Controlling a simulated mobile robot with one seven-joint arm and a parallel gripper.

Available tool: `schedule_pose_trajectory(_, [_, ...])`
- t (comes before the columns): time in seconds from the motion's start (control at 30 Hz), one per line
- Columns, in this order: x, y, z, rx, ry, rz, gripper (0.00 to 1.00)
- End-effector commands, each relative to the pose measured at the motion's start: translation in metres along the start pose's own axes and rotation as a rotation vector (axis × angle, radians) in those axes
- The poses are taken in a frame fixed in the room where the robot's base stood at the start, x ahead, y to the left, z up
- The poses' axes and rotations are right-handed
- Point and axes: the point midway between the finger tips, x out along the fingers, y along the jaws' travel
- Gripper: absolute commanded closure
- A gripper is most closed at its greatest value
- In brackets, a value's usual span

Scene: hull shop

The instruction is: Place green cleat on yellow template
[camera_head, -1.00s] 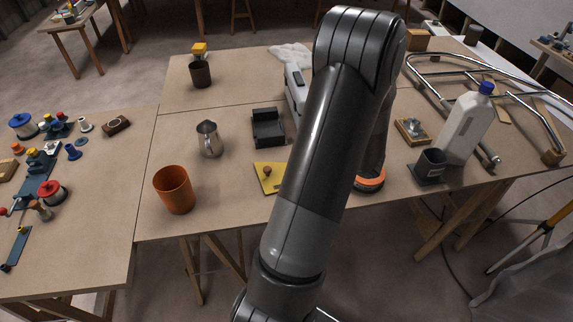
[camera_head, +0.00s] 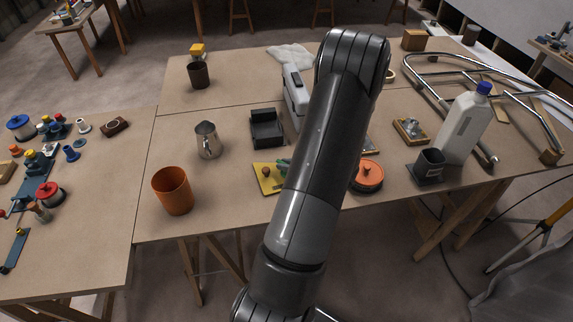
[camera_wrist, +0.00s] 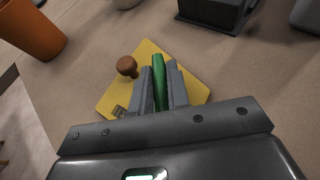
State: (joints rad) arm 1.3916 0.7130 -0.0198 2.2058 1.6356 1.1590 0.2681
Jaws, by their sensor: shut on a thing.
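The yellow template (camera_head: 264,184) lies on the workbench near its front edge, partly behind my arm in the head view. It also shows in the wrist view (camera_wrist: 113,97), with a brown round knob (camera_wrist: 127,66) standing on it. My gripper (camera_wrist: 163,80) is shut on the green cleat (camera_wrist: 160,72), which sits between the two grey fingers. The cleat is over the template in the wrist view; I cannot tell whether it touches it. In the head view a bit of the green cleat (camera_head: 283,164) shows at the left edge of my arm; my gripper is hidden there.
An orange cup (camera_head: 173,190) stands left of the template, and a metal pitcher (camera_head: 208,140) behind that cup. A black tray (camera_head: 267,130) lies behind the template. An orange-topped round item (camera_head: 368,175) is right of my arm. Bare bench lies between cup and template.

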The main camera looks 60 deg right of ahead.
Motion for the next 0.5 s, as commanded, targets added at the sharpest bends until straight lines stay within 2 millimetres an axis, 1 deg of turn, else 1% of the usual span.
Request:
schedule_pose_trajectory(0.13, [0.0013,0.0001,-0.003,0.002,0.0,0.001,1.0])
schedule_pose_trajectory(0.17, [0.0012,0.0001,-0.0029,0.001,0.0,0.0,0.83])
schedule_pose_trajectory(0.4, [0.001,0.0001,-0.0025,0.001,0.0,0.0,0.63])
schedule_pose_trajectory(0.5, [0.001,0.0002,-0.0024,0.001,0.0,0.0,0.63])
